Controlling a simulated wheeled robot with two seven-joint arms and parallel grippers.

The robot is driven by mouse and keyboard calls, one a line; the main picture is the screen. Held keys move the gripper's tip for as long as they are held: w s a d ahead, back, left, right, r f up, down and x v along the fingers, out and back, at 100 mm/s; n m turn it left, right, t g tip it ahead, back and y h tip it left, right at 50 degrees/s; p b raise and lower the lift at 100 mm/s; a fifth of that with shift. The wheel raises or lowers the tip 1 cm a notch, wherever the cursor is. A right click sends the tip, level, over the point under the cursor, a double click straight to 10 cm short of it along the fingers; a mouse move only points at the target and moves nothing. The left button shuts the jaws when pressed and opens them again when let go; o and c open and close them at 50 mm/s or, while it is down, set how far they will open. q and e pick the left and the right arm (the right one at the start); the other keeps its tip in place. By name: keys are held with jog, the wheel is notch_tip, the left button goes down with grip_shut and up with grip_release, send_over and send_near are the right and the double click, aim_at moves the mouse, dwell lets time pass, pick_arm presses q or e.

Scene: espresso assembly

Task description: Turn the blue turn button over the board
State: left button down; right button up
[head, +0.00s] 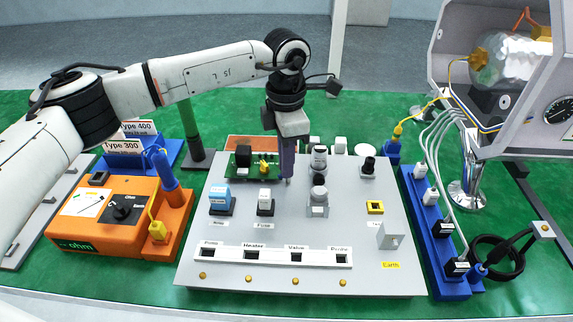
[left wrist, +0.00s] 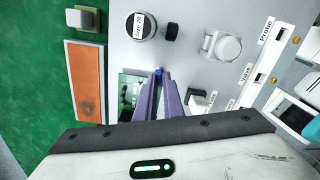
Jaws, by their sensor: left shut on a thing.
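The green board (head: 240,171) lies on the grey panel (head: 340,222), with a black part and a yellow part on it. It also shows in the left wrist view (left wrist: 125,92), partly hidden by my fingers. My left gripper (head: 288,181) points down at the right edge of the board, with its purple fingers close together. In the left wrist view the fingertips (left wrist: 161,76) are shut on a small blue piece, the blue turn button (left wrist: 158,72), of which only a sliver shows. In the head view the fingers hide the button. My right gripper is not in view.
A blue-topped block (head: 220,193), a white fuse block (head: 265,197) and a grey valve (head: 318,195) stand in front of the board. A round black-and-white cylinder (head: 319,157) stands close right of my fingers. An orange meter (head: 100,215) is at left, a blue socket strip (head: 430,235) at right.

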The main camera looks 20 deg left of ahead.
pick_arm(q)
jog(key=m, duration=0.2)
jog(key=shift+w+m+b, duration=0.1)
jog(key=shift+m+b, duration=0.2)
jog(key=shift+m, duration=0.1)
jog(key=shift+r+m, duration=0.1)
jog(key=shift+m, duration=0.5)
jog(key=c, duration=1.9)
grip_release()
jog(key=shift+o, duration=0.2)
jog(key=shift+r, duration=0.1)
notch_tip(320, 180, up, 10)
